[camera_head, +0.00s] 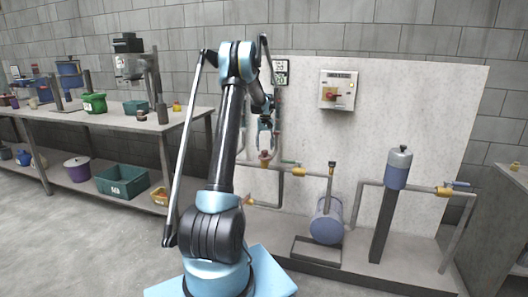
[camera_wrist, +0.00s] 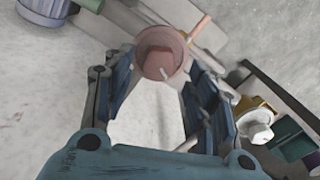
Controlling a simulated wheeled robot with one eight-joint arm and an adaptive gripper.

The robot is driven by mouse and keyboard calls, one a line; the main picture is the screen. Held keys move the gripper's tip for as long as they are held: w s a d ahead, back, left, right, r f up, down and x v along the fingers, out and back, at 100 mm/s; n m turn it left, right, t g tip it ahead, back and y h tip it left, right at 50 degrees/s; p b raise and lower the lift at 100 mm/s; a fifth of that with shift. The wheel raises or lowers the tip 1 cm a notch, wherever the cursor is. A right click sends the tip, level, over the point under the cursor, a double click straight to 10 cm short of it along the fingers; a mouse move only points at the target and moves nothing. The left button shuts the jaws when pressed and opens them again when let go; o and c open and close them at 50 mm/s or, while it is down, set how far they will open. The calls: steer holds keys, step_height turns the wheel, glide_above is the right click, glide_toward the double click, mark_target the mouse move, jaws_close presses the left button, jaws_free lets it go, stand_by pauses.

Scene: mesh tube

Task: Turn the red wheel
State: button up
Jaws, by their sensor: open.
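A dull red round part (camera_wrist: 160,55) with a raised block at its middle, which looks like the red wheel, shows in the wrist view. It lies between and just beyond the fingertips of my gripper (camera_wrist: 160,75). The two blue fingers stand apart, and no gap to the part can be judged. In the head view my gripper (camera_head: 265,138) hangs pointing down in front of the white panel. A small reddish part (camera_head: 264,156) on the pipework shows just below it, partly hidden by my gripper.
A switch box (camera_head: 338,91) with a red knob is on the white panel (camera_head: 420,110). Pipes, a blue-grey motor (camera_head: 326,222) and a tank (camera_head: 398,170) stand to the right. A workbench (camera_head: 180,124) with tools and bins stands left. The floor at lower left is clear.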

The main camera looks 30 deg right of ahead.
mark_target(265, 151)
step_height(265, 151, up, 9)
steer(key=shift+r, duration=0.2)
stand_by(0.6)
